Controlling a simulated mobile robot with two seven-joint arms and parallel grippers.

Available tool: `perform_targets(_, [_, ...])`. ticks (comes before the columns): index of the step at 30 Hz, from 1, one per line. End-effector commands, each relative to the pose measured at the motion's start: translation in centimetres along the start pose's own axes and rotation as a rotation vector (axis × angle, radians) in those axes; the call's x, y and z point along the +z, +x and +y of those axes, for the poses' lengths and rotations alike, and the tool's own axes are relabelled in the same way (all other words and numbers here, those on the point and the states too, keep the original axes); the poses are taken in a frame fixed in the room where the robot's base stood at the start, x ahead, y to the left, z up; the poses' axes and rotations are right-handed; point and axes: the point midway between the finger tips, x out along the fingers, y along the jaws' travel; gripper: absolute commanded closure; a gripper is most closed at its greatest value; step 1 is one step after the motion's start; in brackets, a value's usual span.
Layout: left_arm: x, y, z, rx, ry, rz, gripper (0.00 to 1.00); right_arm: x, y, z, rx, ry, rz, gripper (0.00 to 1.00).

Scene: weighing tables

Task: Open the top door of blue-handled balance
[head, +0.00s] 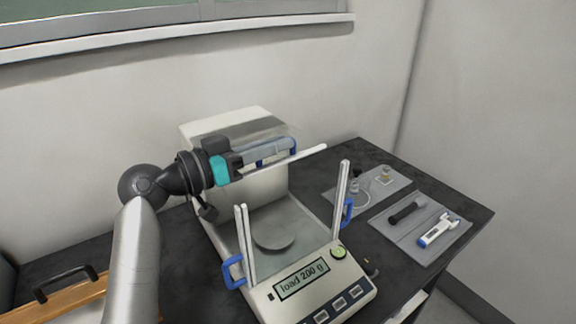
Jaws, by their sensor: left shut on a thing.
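The blue-handled balance (318,262) stands on the dark table. Its display reads "load 200 g", and a round pan (273,230) sits inside the chamber. Blue handles show on the left side door (232,272) and the right side door (348,212). My left gripper (280,148) reaches in from the left above the rear of the chamber. It is shut on the blue top door handle (262,162), which its fingers partly hide. A white bar (285,162), apparently the top door's edge, lies just below the fingers. My right gripper is out of view.
A grey tray (400,182) with small weights and a mat (395,228) with a dark tool and a blue-white pipette-like device lie to the right. A wooden tray with a dark handle (66,283) is at lower left. A wall stands close behind.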

Motion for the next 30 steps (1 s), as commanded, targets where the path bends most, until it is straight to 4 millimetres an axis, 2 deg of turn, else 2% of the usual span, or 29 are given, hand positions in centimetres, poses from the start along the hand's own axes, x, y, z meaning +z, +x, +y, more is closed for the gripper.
perform_targets(1, [0.3, 0.0, -1.2, -0.004, 0.000, -0.002, 1.00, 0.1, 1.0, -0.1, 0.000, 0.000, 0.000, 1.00])
perform_targets(6, [-0.2, 0.0, -4.0, -0.005, -0.003, -0.002, 1.00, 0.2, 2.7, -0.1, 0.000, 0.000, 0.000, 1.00])
perform_targets(11, [-0.8, 0.0, -5.9, -0.006, -0.004, -0.002, 1.00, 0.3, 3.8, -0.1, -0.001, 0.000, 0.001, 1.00])
perform_targets(15, [-1.1, -0.1, -6.5, -0.005, -0.006, -0.001, 1.00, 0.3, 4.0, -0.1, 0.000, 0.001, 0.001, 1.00])
perform_targets(24, [-1.2, -0.1, -6.5, -0.005, -0.005, 0.000, 1.00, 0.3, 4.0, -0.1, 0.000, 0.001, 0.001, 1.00])
perform_targets(25, [-1.2, -0.1, -6.5, -0.005, -0.005, 0.000, 0.81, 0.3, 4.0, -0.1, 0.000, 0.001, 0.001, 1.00])
perform_targets(30, [-1.3, -0.1, -6.4, -0.005, -0.004, 0.000, 0.62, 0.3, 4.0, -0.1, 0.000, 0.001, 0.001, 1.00])
